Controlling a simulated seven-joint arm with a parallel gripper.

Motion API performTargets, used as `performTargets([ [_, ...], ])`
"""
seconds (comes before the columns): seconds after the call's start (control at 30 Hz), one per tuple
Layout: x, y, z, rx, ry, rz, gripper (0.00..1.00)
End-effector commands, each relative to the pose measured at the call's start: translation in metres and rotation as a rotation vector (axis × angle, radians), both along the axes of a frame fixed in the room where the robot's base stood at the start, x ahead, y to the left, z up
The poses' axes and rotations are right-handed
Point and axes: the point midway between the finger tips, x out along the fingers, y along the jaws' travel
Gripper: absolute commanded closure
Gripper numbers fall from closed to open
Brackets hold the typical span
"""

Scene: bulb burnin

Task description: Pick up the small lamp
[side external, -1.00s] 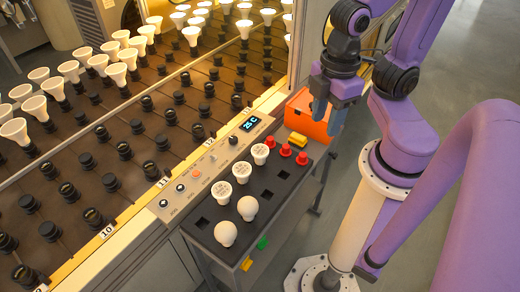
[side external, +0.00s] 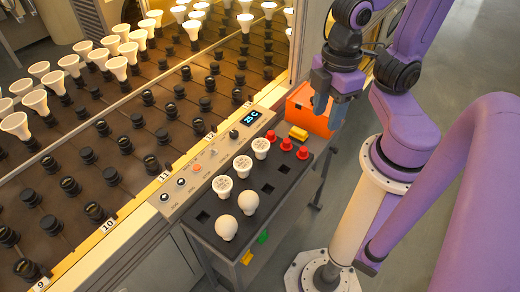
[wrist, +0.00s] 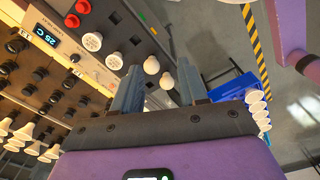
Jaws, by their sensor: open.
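Two small round white lamps stand in the dark tray (side external: 285,203): one lamp (side external: 248,202) and, nearer the camera, another lamp (side external: 226,228). Three white flat-faced lamps (side external: 242,166) stand in a line behind them. In the wrist view the round lamps (wrist: 151,65) (wrist: 167,81) appear between my fingers, with flat-faced lamps (wrist: 92,42) to their left. My gripper (side external: 329,108) is open and empty, above and beyond the tray's far right end, apart from every lamp. It also shows in the wrist view (wrist: 158,90). The lamps' bases are hidden in the tray.
Red caps (side external: 286,144) stand at the tray's far end, near an orange bin (side external: 308,112) and a yellow block (side external: 298,133). A control panel (side external: 215,158) and a rack of sockets and lamps (side external: 110,130) lie left. The wrist view shows a blue bin (wrist: 232,84).

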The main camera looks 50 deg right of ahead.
Motion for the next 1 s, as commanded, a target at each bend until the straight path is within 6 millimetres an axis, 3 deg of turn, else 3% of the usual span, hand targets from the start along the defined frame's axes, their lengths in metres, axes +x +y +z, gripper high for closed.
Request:
performTargets([
  [0.07, 0.0, 0.0, 0.0, 0.0, 0.0, 0.0, 0.57],
  [0.1, 0.0, 0.0, 0.0, 0.0, 0.0, 0.0, 0.51],
  [0.23, 0.0, 0.0, 0.0, 0.0, 0.0, 0.0, 0.09],
  [0.5, 0.0, 0.0, 0.0, 0.0, 0.0, 0.0, 0.08],
  [0.63, 0.011, 0.002, -0.005, -0.024, -0.014, 0.015, 0.08],
  [0.77, 0.043, 0.004, -0.018, -0.094, -0.051, 0.073, 0.08],
  [1.0, 0.121, 0.004, -0.059, -0.263, -0.093, 0.275, 0.08],
])
